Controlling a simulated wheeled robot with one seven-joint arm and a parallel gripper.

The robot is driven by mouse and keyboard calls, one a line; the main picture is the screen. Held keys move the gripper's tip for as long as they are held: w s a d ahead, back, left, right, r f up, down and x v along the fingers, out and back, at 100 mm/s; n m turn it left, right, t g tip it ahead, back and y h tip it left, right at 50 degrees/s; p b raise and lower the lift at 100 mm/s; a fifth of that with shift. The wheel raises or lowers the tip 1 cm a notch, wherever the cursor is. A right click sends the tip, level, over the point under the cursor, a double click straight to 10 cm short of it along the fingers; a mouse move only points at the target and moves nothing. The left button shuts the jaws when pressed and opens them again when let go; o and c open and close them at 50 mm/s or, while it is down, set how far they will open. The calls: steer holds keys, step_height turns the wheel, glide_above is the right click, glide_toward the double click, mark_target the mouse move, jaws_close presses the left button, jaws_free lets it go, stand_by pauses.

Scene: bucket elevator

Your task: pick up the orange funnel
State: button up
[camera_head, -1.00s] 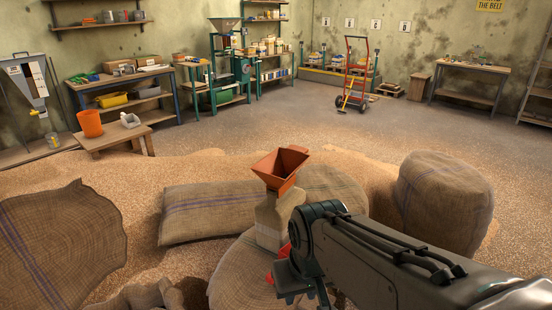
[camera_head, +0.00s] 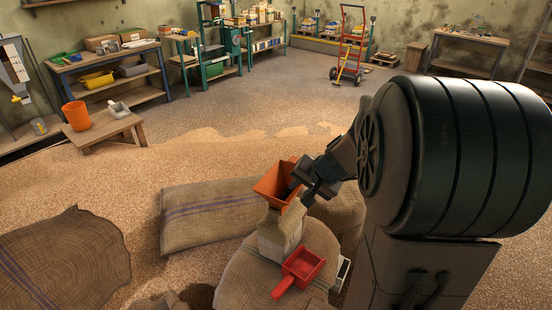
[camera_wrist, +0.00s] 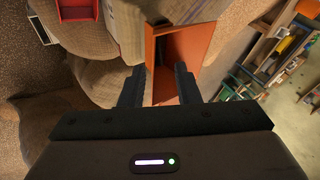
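The orange funnel (camera_head: 273,184) sits on top of a pale container (camera_head: 277,236), which stands on a burlap sack. My gripper (camera_head: 297,189) is at the funnel's right side, with a finger overlapping its mouth. In the wrist view, the funnel (camera_wrist: 183,45) is straight ahead, and part of it shows between the two spread fingers of my gripper (camera_wrist: 159,82). The fingers are apart; I cannot tell whether they touch the funnel.
A red scoop (camera_head: 300,268) lies on the sack (camera_head: 245,275) in front of the container. Another sack (camera_head: 210,213) lies to the left on spilled grain (camera_head: 100,185). A low table (camera_head: 104,130) holds an orange bucket (camera_head: 77,115).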

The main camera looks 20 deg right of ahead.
steer(key=m+h+p, duration=0.1)
steer(key=m+p, duration=0.1)
glide_toward(299, 187)
steer(key=shift+t, duration=0.4)
steer(key=shift+s+b+x, duration=0.25)
steer(key=shift+b+x, duration=0.45)
steer(key=shift+x, duration=4.8)
steer(key=shift+d+f, duration=0.15)
jaws_close()
